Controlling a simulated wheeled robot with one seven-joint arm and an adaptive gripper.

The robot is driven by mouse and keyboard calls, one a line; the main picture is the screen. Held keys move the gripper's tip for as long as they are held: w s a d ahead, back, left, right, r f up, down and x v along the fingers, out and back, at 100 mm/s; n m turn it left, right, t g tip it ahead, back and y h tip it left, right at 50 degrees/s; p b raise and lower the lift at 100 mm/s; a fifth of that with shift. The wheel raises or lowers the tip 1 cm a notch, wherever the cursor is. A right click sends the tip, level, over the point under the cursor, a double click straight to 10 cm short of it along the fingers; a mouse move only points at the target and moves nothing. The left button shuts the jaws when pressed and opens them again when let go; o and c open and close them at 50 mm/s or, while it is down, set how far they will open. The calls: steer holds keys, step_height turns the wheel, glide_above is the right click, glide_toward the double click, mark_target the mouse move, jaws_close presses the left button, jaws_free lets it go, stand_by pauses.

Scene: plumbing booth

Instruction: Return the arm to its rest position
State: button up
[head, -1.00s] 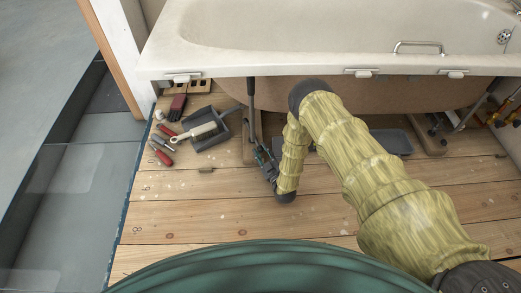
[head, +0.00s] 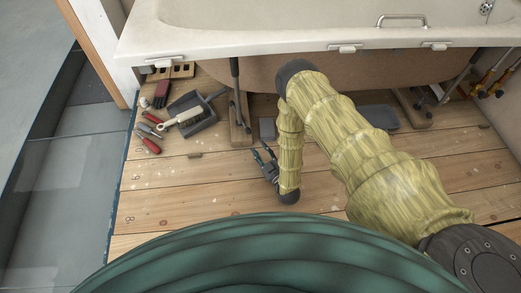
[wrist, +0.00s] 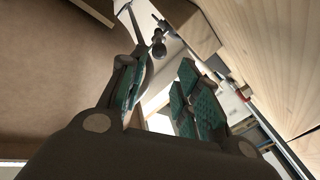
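My arm, in a yellow-green patterned sleeve, reaches forward over the wooden floor and bends down at its elbow in front of the bathtub. My gripper (head: 262,157) is low over the boards, pointing left towards a tub leg. In the wrist view my gripper (wrist: 155,85) has its two teal-padded fingers apart, with nothing between them. Behind the fingers a metal tub leg with a round joint (wrist: 159,49) shows, clear of the pads as far as I can tell.
The bathtub (head: 270,45) overhangs the floor; its metal leg (head: 236,95) stands left of my gripper. A grey tray (head: 380,116) lies under the tub. Bare boards (head: 200,185) are in front.

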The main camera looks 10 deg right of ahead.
stand_by(0.3)
